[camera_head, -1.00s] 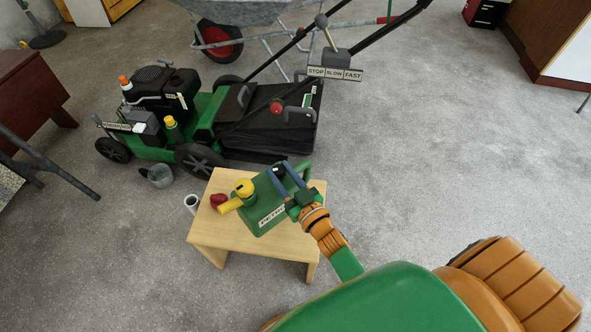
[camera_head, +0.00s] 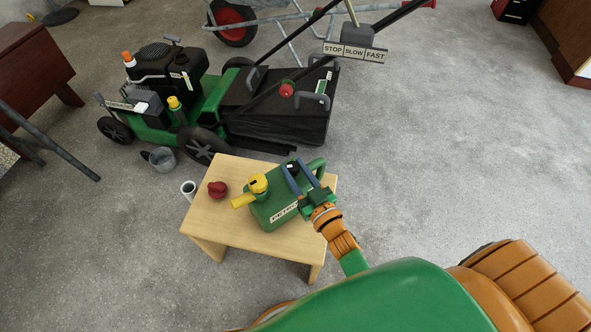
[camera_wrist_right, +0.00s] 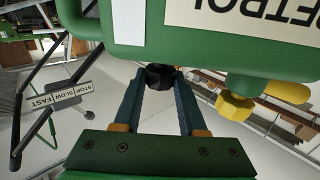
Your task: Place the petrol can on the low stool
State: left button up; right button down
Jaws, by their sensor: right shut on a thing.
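The green petrol can (camera_head: 288,202), with a yellow cap and spout and a "PETROL" label, is over the right part of the low wooden stool's top (camera_head: 215,222). It looks upright and at or very near the top; I cannot tell if it touches. My right gripper (camera_head: 299,174) is shut on the can at its handle side. In the right wrist view, the can (camera_wrist_right: 200,55) fills the top of the picture, above the gripper's two blue fingers (camera_wrist_right: 160,80). The exact grip is partly hidden. My left gripper is not in view.
A red object (camera_head: 217,189) sits on the stool, left of the spout. Floor to the right is clear.

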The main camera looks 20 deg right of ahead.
jog(key=shift+c, duration=2.3)
grip_release()
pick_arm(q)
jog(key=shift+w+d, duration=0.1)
pick_arm(e)
jog(key=shift+s+r, duration=0.1)
jog(key=shift+s, duration=0.05)
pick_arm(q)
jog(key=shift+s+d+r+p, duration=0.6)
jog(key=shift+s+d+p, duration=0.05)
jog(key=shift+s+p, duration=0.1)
pick_arm(e)
jog(key=s+d, duration=0.1)
jog(key=s, duration=1)
jog(key=shift+s+d, duration=0.3)
jog(key=shift+d, duration=0.1)
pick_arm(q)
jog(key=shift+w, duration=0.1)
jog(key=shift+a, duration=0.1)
pick_arm(e)
jog(key=shift+s, duration=0.1)
